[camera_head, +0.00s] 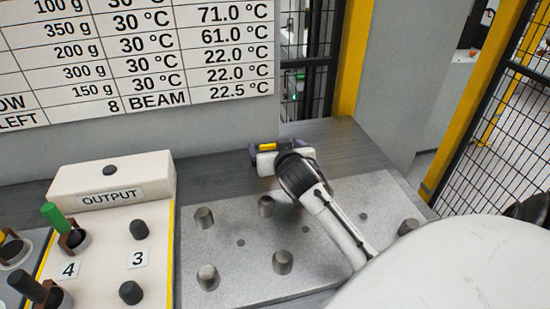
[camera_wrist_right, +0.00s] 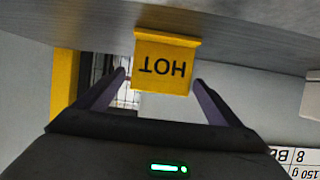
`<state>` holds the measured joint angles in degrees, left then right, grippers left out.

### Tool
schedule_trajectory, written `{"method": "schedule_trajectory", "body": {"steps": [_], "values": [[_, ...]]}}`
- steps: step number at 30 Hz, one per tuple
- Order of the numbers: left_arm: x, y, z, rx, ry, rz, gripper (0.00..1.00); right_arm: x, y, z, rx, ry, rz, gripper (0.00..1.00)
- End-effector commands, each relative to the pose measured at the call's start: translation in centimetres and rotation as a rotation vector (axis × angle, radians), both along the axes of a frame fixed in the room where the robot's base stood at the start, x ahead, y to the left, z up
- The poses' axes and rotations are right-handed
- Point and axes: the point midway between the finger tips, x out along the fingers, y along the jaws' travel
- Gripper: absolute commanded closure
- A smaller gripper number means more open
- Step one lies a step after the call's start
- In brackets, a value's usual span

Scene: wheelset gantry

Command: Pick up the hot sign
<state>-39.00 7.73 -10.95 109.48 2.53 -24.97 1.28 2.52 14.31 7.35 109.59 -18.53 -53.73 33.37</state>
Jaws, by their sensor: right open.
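The yellow hot sign (camera_wrist_right: 165,62) shows upside down in the right wrist view, with black letters. It stands on the grey table surface. In the head view only a small yellow strip of the sign (camera_head: 267,147) shows at the back of the table; my right gripper hides the rest. My right gripper (camera_head: 268,151) is open, its two fingers on either side of the sign. In the right wrist view a gap shows between the sign and the right finger; contact at the left finger is unclear. My left gripper is not in view.
A metal plate (camera_head: 240,262) with several grey pegs lies under my right arm. The white OUTPUT block (camera_head: 110,173) stands at the left, with a green-handled piece (camera_head: 54,216). A panel with a temperature table (camera_head: 140,50) rises behind. A yellow post (camera_head: 353,55) stands behind the table.

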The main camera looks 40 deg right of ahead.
Motion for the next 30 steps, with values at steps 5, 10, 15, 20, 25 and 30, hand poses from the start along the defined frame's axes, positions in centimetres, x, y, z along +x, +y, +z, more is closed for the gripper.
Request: {"method": "schedule_trajectory", "body": {"steps": [5, 10, 15, 20, 25, 30], "values": [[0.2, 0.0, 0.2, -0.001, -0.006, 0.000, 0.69, 0.1, 0.0, 0.0, 0.000, 0.000, 0.001, 0.12], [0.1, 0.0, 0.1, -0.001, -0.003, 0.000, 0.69, 0.0, 0.0, 0.0, 0.000, 0.000, 0.001, 0.35], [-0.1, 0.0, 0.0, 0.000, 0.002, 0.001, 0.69, 0.0, 0.0, 0.0, 0.000, 0.000, 0.001, 0.56], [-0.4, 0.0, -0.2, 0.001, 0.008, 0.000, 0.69, 0.0, 0.0, 0.0, 0.000, 0.000, 0.001, 0.56], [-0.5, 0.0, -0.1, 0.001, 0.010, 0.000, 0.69, 0.1, 0.0, 1.6, 0.000, -0.006, 0.000, 0.57], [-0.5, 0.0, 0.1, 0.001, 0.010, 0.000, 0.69, 0.1, 0.0, 5.1, 0.001, -0.009, 0.000, 0.57]]}}
